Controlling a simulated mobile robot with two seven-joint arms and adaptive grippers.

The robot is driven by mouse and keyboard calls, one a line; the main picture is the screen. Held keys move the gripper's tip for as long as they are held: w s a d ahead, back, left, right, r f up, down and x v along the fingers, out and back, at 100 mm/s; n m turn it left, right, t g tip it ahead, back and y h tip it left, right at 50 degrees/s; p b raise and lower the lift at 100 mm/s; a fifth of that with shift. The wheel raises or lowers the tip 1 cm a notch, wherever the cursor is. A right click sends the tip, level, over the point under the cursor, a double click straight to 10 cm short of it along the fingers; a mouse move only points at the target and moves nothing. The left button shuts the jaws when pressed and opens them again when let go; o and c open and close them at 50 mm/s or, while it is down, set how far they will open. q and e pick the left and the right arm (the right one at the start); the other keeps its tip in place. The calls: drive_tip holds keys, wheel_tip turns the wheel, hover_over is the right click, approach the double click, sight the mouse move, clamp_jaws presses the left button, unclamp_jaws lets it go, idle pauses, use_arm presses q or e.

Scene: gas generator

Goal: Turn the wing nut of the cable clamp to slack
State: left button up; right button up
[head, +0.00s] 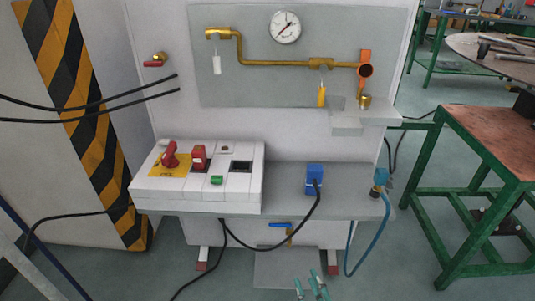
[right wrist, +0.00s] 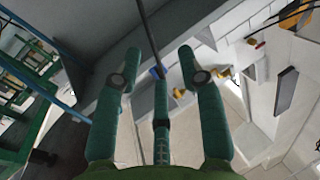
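I cannot pick out a wing nut or a clear cable clamp. A blue block (head: 315,177) with a black cable (head: 303,225) running from it stands on the grey shelf. A smaller blue fitting (head: 381,177) with a blue hose sits at the shelf's right end. My right gripper (head: 313,287) shows at the bottom edge of the head view, low in front of the bench and apart from both. In the right wrist view its teal fingers (right wrist: 160,70) are spread with nothing visibly held. My left gripper is not in view.
A white control box (head: 200,193) with a red knob stands left on the shelf (head: 345,208). A blue-handled valve (head: 280,225) sits below it. A brass pipe (head: 280,64) and a gauge (head: 285,27) are on the back panel. A green-framed table (head: 490,135) stands right.

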drive_tip(key=s+d+f+g+h+p, duration=0.2)
drive_tip(key=s+d+f+g+p, duration=0.1)
drive_tip(key=s+f+g+p, duration=0.3)
drive_tip(key=s+d+f+g+h+p, duration=0.1)
drive_tip(key=s+d+f+g+p, duration=0.2)
drive_tip(key=s+f+p, duration=0.45)
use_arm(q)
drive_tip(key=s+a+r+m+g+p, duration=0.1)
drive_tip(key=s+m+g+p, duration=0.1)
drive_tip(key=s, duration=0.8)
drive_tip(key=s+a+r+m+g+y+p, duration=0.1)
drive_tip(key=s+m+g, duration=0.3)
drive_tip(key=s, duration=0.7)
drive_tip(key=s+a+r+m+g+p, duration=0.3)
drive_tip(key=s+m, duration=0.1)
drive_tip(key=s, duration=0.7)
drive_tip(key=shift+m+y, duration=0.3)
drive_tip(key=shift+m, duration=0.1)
use_arm(e)
drive_tip(key=s+d+f+g+h, duration=0.1)
drive_tip(key=s+d+g, duration=0.2)
drive_tip(key=s, duration=0.8)
drive_tip(key=s+d+f+m+g+h, duration=0.1)
drive_tip(key=s+d+g, duration=0.2)
drive_tip(key=s, duration=0.9)
drive_tip(key=shift+s+f+g, duration=0.25)
drive_tip(key=shift+f+g, duration=0.1)
drive_tip(key=shift+g, duration=0.45)
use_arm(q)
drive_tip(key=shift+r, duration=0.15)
